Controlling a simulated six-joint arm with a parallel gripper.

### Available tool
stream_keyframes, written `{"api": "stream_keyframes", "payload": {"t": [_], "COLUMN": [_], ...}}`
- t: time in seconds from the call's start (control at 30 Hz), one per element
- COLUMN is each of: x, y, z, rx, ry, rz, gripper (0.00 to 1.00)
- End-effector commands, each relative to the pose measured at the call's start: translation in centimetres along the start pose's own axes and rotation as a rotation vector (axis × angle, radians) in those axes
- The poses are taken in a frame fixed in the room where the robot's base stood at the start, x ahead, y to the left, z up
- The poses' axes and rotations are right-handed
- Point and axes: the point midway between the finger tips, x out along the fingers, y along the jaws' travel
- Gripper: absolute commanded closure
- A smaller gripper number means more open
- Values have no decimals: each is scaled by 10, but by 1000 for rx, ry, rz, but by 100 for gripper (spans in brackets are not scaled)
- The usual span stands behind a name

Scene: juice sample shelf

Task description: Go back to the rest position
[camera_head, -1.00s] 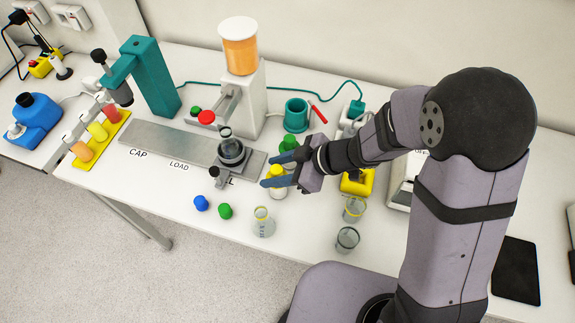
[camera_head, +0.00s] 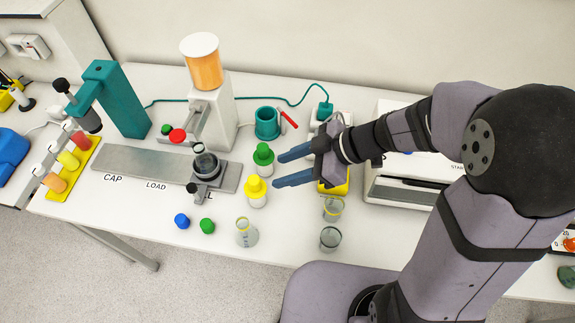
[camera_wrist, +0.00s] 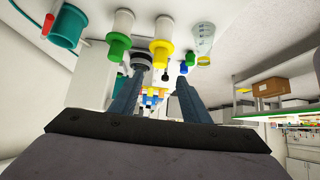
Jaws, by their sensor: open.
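My gripper (camera_head: 294,166) is open and empty, raised over the white table to the right of the bottles. Its two blue fingers point left, with a gap between them. In the wrist view the fingers (camera_wrist: 155,100) stand apart with nothing held between them. A green-capped bottle (camera_head: 263,159) and a yellow-capped bottle (camera_head: 256,192) stand upright just left of the fingertips, apart from them as far as I can tell. Both bottles also show in the wrist view, the green-capped one (camera_wrist: 118,45) and the yellow-capped one (camera_wrist: 162,47).
A dark holder with a glass cup (camera_head: 206,165) sits on the metal rail (camera_head: 135,162). The orange juice dispenser (camera_head: 205,75) stands behind it. A flask (camera_head: 246,233), loose caps (camera_head: 182,221) and two beakers (camera_head: 331,238) stand near the front edge. A teal mug (camera_head: 267,123) is behind.

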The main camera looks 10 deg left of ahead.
Motion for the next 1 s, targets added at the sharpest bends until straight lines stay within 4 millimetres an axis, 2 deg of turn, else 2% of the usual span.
{"api": "stream_keyframes", "payload": {"t": [0.47,0.57,0.67,0.77,0.87,0.9,1.0], "x": [-1,-4,-14,-36,-73,-91,-139], "y": [1,15,44,86,129,143,162], "z": [0,0,1,7,24,33,63], "rx": [1,13,43,104,206,260,423], "ry": [0,-5,-19,-50,-105,-131,-212], "rz": [5,63,185,371,590,677,872], "gripper": [57,57,57,57,57,57,57]}}
